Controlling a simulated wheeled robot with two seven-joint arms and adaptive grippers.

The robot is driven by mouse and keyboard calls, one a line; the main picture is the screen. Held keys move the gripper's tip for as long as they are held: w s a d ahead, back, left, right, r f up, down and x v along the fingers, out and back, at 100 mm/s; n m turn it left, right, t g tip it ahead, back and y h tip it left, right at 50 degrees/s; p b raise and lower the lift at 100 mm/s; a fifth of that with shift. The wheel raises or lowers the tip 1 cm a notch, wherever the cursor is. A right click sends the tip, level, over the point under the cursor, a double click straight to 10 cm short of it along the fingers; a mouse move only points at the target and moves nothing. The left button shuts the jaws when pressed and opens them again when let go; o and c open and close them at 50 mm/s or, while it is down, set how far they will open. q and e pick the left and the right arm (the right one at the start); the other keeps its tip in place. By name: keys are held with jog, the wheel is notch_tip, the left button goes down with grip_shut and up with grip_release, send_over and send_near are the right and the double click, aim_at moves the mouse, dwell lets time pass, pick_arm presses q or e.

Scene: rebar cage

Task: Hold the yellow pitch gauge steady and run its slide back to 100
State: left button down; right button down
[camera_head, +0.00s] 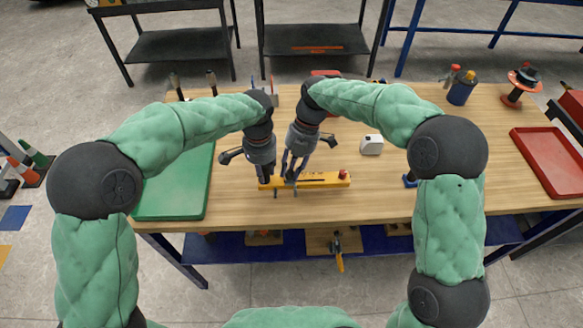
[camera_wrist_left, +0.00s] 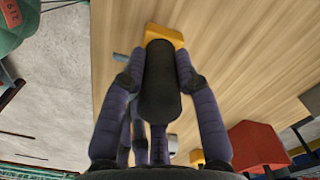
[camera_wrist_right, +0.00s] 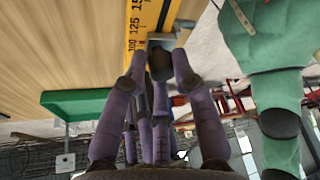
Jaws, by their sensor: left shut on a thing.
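The yellow pitch gauge (camera_head: 322,180) lies on the wooden table, with a red knob (camera_head: 343,174) at its right end. My left gripper (camera_head: 265,179) is at the gauge's left end. In the left wrist view its fingers are shut around a black grip (camera_wrist_left: 160,80) by the yellow end (camera_wrist_left: 166,34). My right gripper (camera_head: 289,176) is just right of it, over the gauge. In the right wrist view the yellow scale (camera_wrist_right: 146,22) shows 100 and 125. The grey slide (camera_wrist_right: 162,40) is near 100, partly hidden by the right fingers; the exact reading and finger contact are unclear.
A green tray (camera_head: 176,207) is left of the gauge and a white box (camera_head: 371,145) stands behind it to the right. A red tray (camera_head: 556,160), a blue cup (camera_head: 461,90) and a spool (camera_head: 521,84) are at the right. The table right of the gauge is mostly clear.

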pick_arm(q)
jog(key=shift+r, duration=0.1)
jog(key=shift+w, duration=0.1)
pick_arm(e)
jog(key=shift+s+a, duration=0.1)
jog(key=shift+a, duration=0.5)
jog(key=c, duration=1.1)
grip_release()
jog(key=shift+o, duration=0.2)
jog(key=shift+d, duration=0.1)
jog(key=v, duration=1.2)
pick_arm(q)
jog(key=c, duration=0.8)
grip_release()
jog(key=shift+c, duration=0.2)
